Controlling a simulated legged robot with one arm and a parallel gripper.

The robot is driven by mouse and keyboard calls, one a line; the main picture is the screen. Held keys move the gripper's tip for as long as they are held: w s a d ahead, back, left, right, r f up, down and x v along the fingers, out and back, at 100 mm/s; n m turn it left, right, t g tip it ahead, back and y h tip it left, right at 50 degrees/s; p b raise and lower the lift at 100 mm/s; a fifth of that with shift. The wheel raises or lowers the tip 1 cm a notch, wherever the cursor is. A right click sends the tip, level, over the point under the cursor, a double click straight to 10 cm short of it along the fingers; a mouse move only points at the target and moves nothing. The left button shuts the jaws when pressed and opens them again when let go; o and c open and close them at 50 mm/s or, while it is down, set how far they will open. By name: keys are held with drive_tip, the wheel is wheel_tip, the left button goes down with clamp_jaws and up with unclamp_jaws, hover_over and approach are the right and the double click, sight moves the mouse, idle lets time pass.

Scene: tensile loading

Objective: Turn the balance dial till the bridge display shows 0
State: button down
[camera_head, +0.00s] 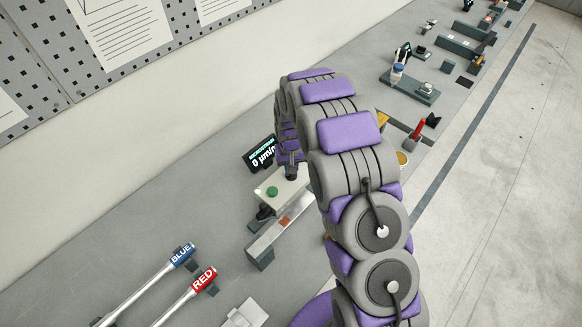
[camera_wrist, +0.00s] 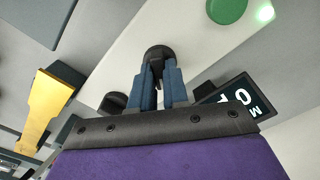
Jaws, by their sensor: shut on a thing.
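The bridge box (camera_head: 283,187) is a white unit with a green button (camera_head: 272,191) on top. The bridge display (camera_head: 261,155), a black screen with pale text, stands behind it and reads "0 µm/m" in the head view. In the wrist view the display (camera_wrist: 238,98) is partly cut off by my wrist. The balance dial (camera_wrist: 156,52) is a black round knob on the white box. My gripper (camera_wrist: 159,72) is over it, with its blue fingers shut on the dial. In the head view my arm partly hides the box, and the dial is hard to make out.
A small green light (camera_wrist: 264,14) glows beside the button in the wrist view. A yellow part (camera_wrist: 46,103) lies off to the left there. Blue-tagged (camera_head: 181,255) and red-tagged (camera_head: 204,279) rods lie at the front left. Other fixtures (camera_head: 410,86) stand farther along the bench.

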drive_tip(key=c, duration=1.1)
unclamp_jaws()
wheel_tip(320, 180, up, 17)
drive_tip(key=shift+a+r+p, duration=0.1)
drive_tip(key=shift+p, duration=0.35)
